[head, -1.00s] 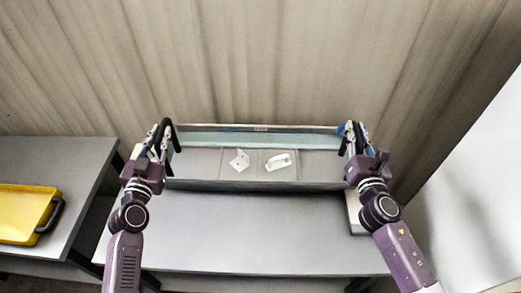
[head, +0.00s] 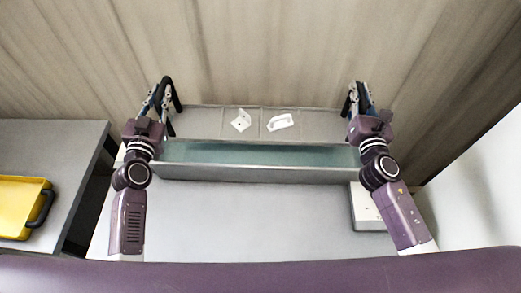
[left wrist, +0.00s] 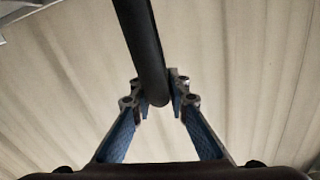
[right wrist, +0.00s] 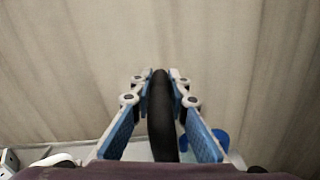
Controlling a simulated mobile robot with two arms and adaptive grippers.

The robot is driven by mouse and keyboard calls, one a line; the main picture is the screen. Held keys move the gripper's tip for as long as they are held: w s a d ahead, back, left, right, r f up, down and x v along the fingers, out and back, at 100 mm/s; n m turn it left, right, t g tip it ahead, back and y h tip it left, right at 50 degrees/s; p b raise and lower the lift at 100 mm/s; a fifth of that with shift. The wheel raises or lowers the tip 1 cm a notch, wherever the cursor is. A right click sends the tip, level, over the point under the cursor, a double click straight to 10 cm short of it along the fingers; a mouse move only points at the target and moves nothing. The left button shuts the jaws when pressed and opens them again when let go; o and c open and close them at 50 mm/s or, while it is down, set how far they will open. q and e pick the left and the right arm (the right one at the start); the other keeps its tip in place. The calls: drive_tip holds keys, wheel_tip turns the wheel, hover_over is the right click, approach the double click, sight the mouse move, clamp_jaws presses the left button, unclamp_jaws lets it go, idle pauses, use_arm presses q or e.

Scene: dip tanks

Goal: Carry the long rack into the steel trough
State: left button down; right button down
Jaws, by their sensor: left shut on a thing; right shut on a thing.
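The long rack (head: 215,128) is a flat grey tray with a black handle at each end and two white parts on it. In the head view it shows beyond the far edge of the steel trough (head: 255,172), roughly parallel to it; I cannot tell its height. The trough holds greenish liquid. My left gripper (head: 160,97) is shut on the rack's left handle, a black bar between the fingers in the left wrist view (left wrist: 146,50). My right gripper (head: 359,97) is shut on the right handle, which shows in the right wrist view (right wrist: 160,105).
The trough stands on a grey table (head: 250,220) with free room in front. A white box (head: 367,208) sits at the trough's right front. A yellow tray (head: 20,205) with a dark handle lies on a side table at left. A curtain-like wall (head: 260,50) is close behind.

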sight(175, 127)
use_arm(q)
drive_tip(key=shift+w, duration=0.15)
use_arm(e)
drive_tip(key=shift+w, duration=0.15)
